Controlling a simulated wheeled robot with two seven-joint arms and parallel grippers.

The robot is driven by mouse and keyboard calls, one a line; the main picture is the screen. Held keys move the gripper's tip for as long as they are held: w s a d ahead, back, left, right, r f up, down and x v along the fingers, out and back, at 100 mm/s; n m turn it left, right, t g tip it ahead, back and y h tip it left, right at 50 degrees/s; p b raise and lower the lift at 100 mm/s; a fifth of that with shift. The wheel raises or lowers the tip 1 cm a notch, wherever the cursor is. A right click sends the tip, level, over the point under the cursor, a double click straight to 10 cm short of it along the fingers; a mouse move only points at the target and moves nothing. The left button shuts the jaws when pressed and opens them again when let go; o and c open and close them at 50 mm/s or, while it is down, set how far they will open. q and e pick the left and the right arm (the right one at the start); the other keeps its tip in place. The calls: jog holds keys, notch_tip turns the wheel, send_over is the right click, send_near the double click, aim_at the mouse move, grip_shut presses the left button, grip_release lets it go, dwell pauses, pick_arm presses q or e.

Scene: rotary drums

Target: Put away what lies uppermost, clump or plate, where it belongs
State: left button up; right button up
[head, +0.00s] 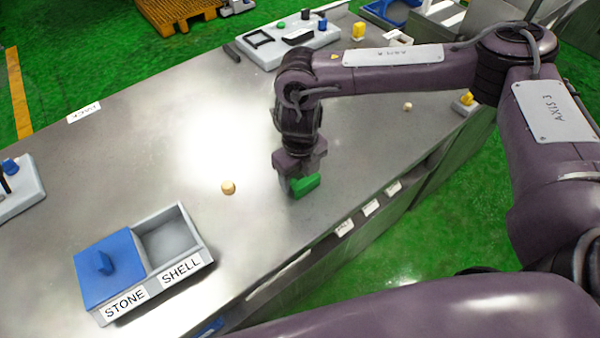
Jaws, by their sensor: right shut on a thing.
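My right gripper (298,181) points down over the metal table and is shut on a green block-like piece (306,186). The piece is partly hidden by the fingers, and I cannot tell whether it touches the table. A grey two-part box (205,258) stands at the lower left, labelled STONE and SHELL. A blue lid (112,268) with a raised handle covers the STONE side. The SHELL side (168,240) is open and looks empty. A small tan lump (228,187) lies on the table between box and gripper. My left gripper is out of view.
A grey tray (290,42) with dark parts stands at the back. Another tan lump (407,106) lies right of my forearm. A grey holder with a blue part (18,190) is at the left edge. The table's front edge runs below the gripper. The table's middle left is clear.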

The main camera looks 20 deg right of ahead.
jog(key=shift+f, duration=0.2)
jog(key=o, duration=1)
jog(key=shift+r, duration=0.1)
jog(key=shift+o, duration=0.2)
jog(key=shift+r, duration=0.55)
notch_tip(320, 180, up, 11)
jog(key=shift+r+b, duration=0.15)
jog(key=shift+b, duration=0.25)
